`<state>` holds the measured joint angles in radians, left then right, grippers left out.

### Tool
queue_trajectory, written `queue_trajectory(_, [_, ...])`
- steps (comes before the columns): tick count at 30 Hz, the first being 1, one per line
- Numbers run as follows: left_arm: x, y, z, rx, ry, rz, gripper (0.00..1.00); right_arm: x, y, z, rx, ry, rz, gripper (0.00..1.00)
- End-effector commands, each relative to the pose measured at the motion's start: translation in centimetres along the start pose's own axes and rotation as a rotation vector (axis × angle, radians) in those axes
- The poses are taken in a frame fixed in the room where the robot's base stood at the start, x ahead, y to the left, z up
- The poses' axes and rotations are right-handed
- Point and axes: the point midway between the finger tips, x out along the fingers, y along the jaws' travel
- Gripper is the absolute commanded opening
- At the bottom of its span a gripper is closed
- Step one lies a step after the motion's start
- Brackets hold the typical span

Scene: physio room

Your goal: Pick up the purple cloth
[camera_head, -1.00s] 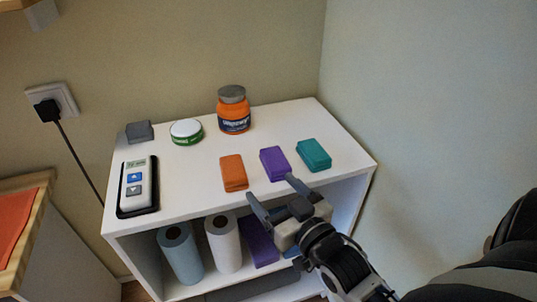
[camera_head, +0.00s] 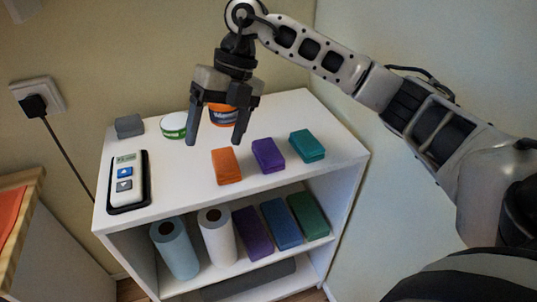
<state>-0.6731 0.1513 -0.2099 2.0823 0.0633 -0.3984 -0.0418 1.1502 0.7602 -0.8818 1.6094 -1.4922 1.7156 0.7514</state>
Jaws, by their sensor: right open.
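The purple cloth (camera_head: 268,156) lies folded on the white shelf top, between an orange cloth (camera_head: 227,166) on its left and a teal cloth (camera_head: 307,146) on its right. My right gripper (camera_head: 214,142) is open and empty, pointing down. It shows in front of the orange jar (camera_head: 222,114), up and to the left of the purple cloth and apart from it. It partly hides the jar. My left gripper is out of view.
A green-and-white tin (camera_head: 174,125), a grey block (camera_head: 129,126) and a remote-like device (camera_head: 125,181) stand on the shelf unit (camera_head: 180,195). Rolls and coloured blocks, one of them purple (camera_head: 252,232), fill the compartment below. Walls close in behind and right.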

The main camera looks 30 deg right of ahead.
Motion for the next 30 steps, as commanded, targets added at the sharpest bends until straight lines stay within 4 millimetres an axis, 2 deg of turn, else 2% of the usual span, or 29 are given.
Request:
queue_trajectory(1, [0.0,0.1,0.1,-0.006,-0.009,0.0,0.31,-2.6,-2.5,0.7,0.059,-0.041,-0.12,0.75])
queue_trajectory(3, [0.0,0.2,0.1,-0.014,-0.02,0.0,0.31,-5.4,-5.3,1.0,0.14,-0.076,-0.252,0.75])
queue_trajectory(6, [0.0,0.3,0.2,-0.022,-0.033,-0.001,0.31,-8.2,-7.8,0.9,0.225,-0.108,-0.369,0.75])
queue_trajectory(9, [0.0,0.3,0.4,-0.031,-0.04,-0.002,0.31,-9.1,-9.0,0.7,0.266,-0.119,-0.423,0.75])
queue_trajectory(11, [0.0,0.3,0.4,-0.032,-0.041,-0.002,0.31,-8.6,-9.5,0.7,0.275,-0.118,-0.434,0.75])
queue_trajectory(21, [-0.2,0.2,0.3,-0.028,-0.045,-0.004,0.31,-2.2,-12.4,1.0,0.27,-0.115,-0.431,0.75])
queue_trajectory(25, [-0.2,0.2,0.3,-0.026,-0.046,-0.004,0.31,-0.6,-13.1,1.2,0.269,-0.118,-0.43,0.75])
queue_trajectory(30, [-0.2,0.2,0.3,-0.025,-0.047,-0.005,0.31,0.3,-13.5,1.2,0.268,-0.118,-0.429,0.75])
